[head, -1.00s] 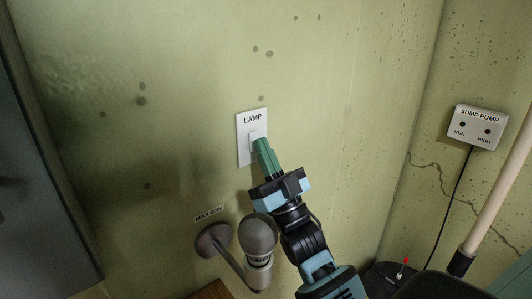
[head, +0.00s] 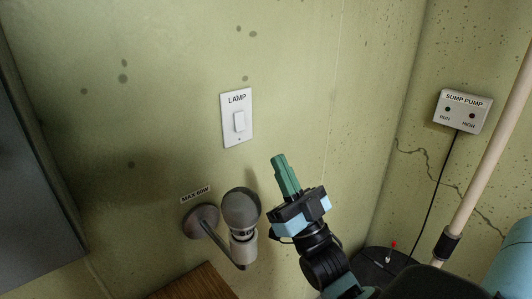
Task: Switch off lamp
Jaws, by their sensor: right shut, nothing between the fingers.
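A white wall plate (head: 236,103) marked LAMP is on the green wall, with a white rocker switch (head: 240,121) in its middle. The wall lamp (head: 241,210) below it has a grey, unlit bulb on a bracket, under a MAX 60W label (head: 195,194). My right gripper (head: 279,160) is shut and empty, its green fingers pointing up, below and to the right of the switch and apart from it. The rocker's exact tilt is hard to tell. My left gripper is not in view.
A SUMP PUMP box (head: 463,111) with a hanging cord is on the right wall. A pale pipe (head: 487,165) slants at the right. A dark cabinet (head: 35,185) stands at the left. A wooden surface (head: 195,284) shows at the bottom. The wall around the switch is clear.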

